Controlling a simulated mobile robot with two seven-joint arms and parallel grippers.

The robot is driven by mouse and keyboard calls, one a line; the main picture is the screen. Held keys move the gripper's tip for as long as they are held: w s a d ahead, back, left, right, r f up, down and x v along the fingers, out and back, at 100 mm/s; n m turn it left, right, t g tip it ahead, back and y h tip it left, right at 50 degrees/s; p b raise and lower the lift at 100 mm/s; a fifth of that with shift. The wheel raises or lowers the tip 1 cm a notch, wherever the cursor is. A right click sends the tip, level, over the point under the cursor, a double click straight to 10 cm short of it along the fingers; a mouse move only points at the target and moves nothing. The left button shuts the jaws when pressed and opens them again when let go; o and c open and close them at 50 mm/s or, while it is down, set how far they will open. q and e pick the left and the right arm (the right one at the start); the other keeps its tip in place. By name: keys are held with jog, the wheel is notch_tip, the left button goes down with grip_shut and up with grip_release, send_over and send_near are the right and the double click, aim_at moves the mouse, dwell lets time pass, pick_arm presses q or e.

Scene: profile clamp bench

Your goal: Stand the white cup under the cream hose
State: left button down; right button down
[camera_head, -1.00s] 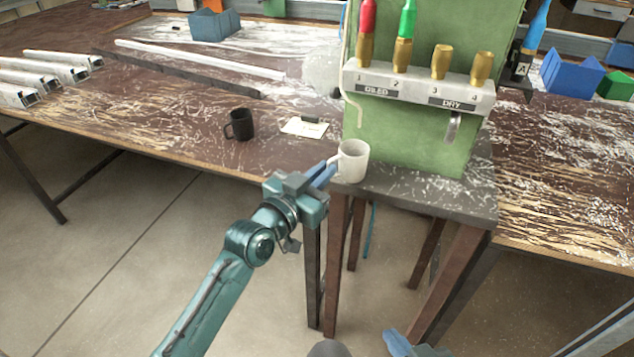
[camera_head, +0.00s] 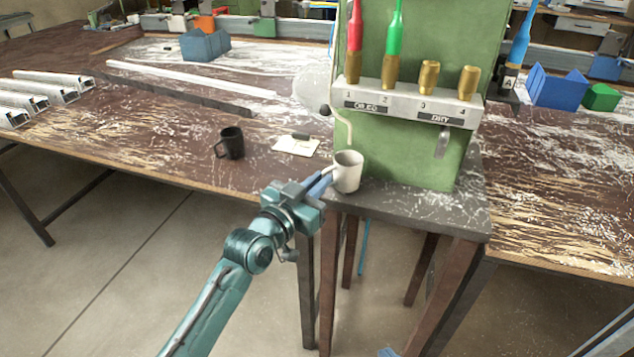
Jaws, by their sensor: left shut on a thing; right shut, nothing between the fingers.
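The white cup (camera_head: 348,172) is upright at the front left of the grey-topped stand, its handle to the left. My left gripper (camera_head: 325,181) is shut on the handle. I cannot tell whether the cup's base touches the stand top. The cream hose (camera_head: 345,125) bends down from the left of the green machine (camera_head: 400,158). Its lower end shows just above the cup's rim; I cannot tell whether the cup is directly beneath it or nearer to me. Only a sliver of my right gripper (camera_head: 388,352) shows at the bottom edge, shut and empty.
A grey metal spout (camera_head: 443,142) hangs at the machine's right. A black mug (camera_head: 230,143) and a white card (camera_head: 296,145) are on the bench to the left. The stand top (camera_head: 430,211) is clear right of the cup.

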pick_arm(q)
jog(key=shift+f, duration=0.3)
dwell(0.9)
jog(key=c, duration=1.5)
grip_release()
jog(key=shift+s, duration=0.1)
jog(key=shift+p+v, duration=2.4)
jog(key=shift+v, duration=2.6)
